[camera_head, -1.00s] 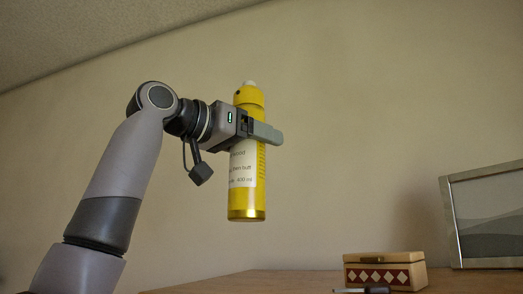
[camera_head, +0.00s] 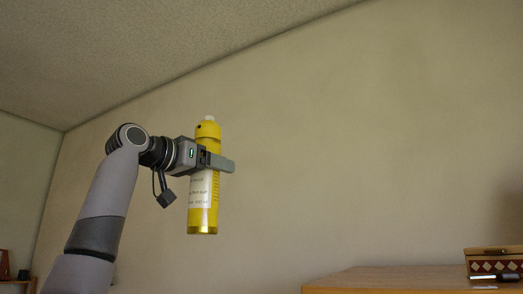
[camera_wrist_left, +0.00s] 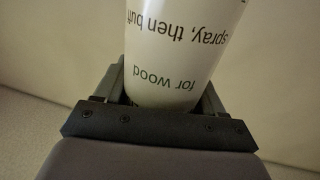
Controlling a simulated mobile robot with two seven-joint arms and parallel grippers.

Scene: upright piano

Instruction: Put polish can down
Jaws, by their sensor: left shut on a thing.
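The polish can (camera_head: 203,215) is a yellow spray can with a white label and a pale cap. It hangs upright in the air in the head view, left of the wooden top. My left gripper (camera_head: 217,162) is shut around the can's upper body. In the left wrist view the can's label (camera_wrist_left: 180,50) fills the top middle, upside down, between the fingers of my left gripper (camera_wrist_left: 160,95). Nothing shows beneath the can but wall. My right gripper is in neither view.
A wooden top (camera_head: 400,280) lies at the lower right. On its right end stands a small inlaid box (camera_head: 494,264), cut by the picture edge, with a dark thin object (camera_head: 497,278) by it. The top's left part is bare. Dark items stand far left.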

